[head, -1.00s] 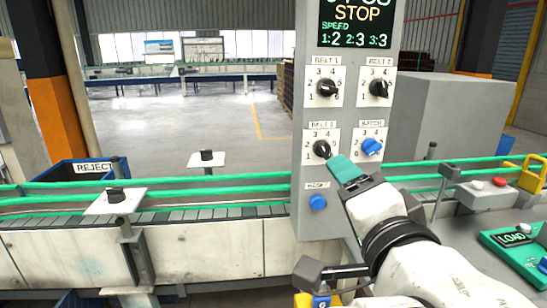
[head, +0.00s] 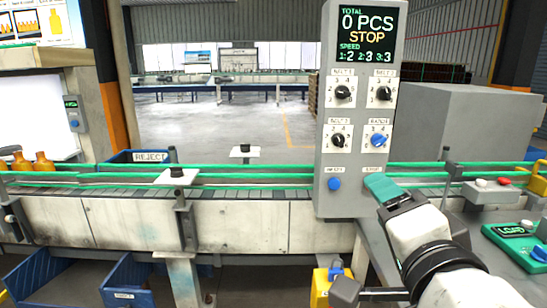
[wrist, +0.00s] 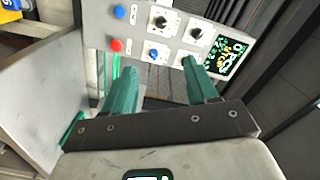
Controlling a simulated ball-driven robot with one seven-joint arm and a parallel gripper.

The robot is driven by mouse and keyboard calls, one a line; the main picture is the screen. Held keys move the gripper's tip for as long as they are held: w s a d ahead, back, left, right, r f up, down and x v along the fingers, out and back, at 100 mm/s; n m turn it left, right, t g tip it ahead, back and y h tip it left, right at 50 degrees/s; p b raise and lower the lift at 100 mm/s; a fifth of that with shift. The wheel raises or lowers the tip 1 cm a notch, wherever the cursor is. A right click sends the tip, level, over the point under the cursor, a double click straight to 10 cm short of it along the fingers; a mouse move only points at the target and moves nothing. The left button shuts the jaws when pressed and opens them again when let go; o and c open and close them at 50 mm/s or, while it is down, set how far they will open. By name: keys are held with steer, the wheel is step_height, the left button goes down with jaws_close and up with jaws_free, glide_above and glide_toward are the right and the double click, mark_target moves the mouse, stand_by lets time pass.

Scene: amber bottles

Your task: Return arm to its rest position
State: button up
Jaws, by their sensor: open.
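My gripper (head: 378,186) has teal fingers and is in front of the lower right of the grey control panel (head: 350,205) in the head view. In the wrist view the two fingers of my gripper (wrist: 166,75) stand apart with nothing between them. The panel carries three black belt knobs, a blue batch knob (head: 378,140) and a blue button (head: 334,183). A red button (wrist: 115,46) shows in the wrist view; in the head view my fingers hide that spot. The screen (head: 366,32) reads 0 PCS, STOP, speeds 1:2 2:3 3:3. Whether the fingers touch the panel is unclear.
A conveyor with green rails (head: 265,187) runs across behind and left of the panel. Amber bottles (head: 42,162) stand at its far left. A blue REJECT bin (head: 128,158) is behind it. A green LOAD box (head: 515,240) sits right of my arm. Blue crates (head: 125,285) are below.

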steer(key=s+d+f+n+g, duration=0.2)
steer(key=d+f+n+g, duration=0.1)
steer(key=f, duration=0.6)
steer(key=s+d+f+n+g+h, duration=0.1)
steer(key=s+d+f+n+g, duration=0.2)
steer(key=f, duration=0.7)
steer(key=s+d+f+n+g, duration=0.1)
steer(key=d+f+n+g, duration=0.2)
steer(key=f, duration=0.6)
steer(key=s+d+f+n+g, duration=0.1)
steer(key=s+d+f+g, duration=0.3)
steer(key=s+f, duration=0.7)
steer(key=shift+d+f+n+g+p, duration=0.2)
steer(key=shift+f+n+g+p, duration=0.15)
steer(key=shift+f, duration=0.35)
steer(key=s+f+g, duration=0.1)
steer(key=s+f, duration=0.1)
steer(key=s, duration=0.1)
steer(key=s+f+n+g, duration=0.1)
steer(key=s+f, duration=0.1)
steer(key=s, duration=0.2)
steer(key=s+a+f+g, duration=0.1)
steer(key=s+f, duration=0.1)
steer(key=s, duration=0.1)
steer(key=shift+s+f+n+y, duration=0.3)
steer(key=shift+s+n+y, duration=0.05)
steer(key=shift+y, duration=0.05)
steer(key=shift+c, duration=0.2)
